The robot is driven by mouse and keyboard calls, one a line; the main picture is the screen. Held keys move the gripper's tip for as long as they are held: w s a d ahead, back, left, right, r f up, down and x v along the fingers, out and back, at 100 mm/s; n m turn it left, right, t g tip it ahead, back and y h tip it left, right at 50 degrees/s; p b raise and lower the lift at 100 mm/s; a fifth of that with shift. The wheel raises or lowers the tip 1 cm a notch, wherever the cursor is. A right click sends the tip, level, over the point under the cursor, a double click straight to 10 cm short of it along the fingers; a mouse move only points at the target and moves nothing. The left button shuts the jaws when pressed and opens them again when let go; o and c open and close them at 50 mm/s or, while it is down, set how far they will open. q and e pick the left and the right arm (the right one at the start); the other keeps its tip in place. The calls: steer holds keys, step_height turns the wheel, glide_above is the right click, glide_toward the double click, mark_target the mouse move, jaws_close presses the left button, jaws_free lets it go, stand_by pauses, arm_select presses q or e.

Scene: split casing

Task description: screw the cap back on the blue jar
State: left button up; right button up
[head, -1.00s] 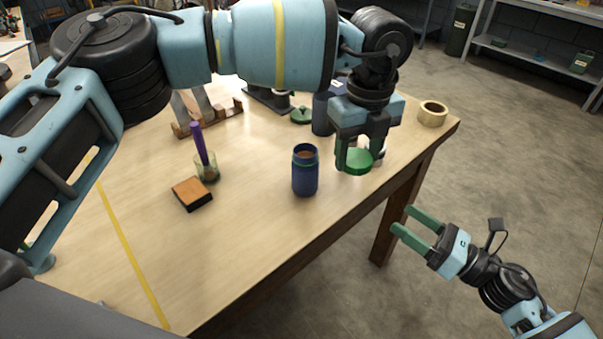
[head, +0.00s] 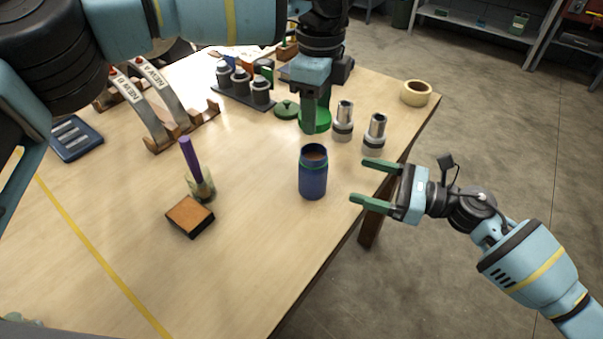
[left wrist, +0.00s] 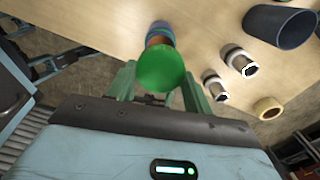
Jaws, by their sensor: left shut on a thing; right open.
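The blue jar (head: 313,180) stands upright and open on the table, with brown contents at its mouth. My left gripper (head: 314,124) is shut on the green cap (head: 322,120), holding it behind the jar's mouth in the head view, apart from it. In the left wrist view the cap (left wrist: 160,70) sits between the fingers (left wrist: 158,82) and covers much of the jar (left wrist: 160,33). My right gripper (head: 365,182) is open and empty, its fingers pointing at the jar from the right, with a gap between.
Two metal cylinders (head: 374,133) stand behind the right gripper, near a tape roll (head: 416,93). Another green lid (head: 286,109) lies behind the held cap. A glass with a purple stick (head: 191,158) and an orange-topped block (head: 190,216) are left of the jar. The front table is clear.

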arm_select(q)
steer(key=shift+d, duration=0.1)
arm_select(e)
steer(key=shift+d, duration=0.1)
steer(key=x, duration=1.2)
steer(key=c, duration=1.5)
arm_select(q)
glide_above(316, 144)
steer(key=s, duration=0.2)
steer(key=shift+s+f, duration=0.2)
steer(key=shift+f, duration=2.3)
steer(key=shift+f, duration=0.9)
steer(key=shift+f, duration=0.55)
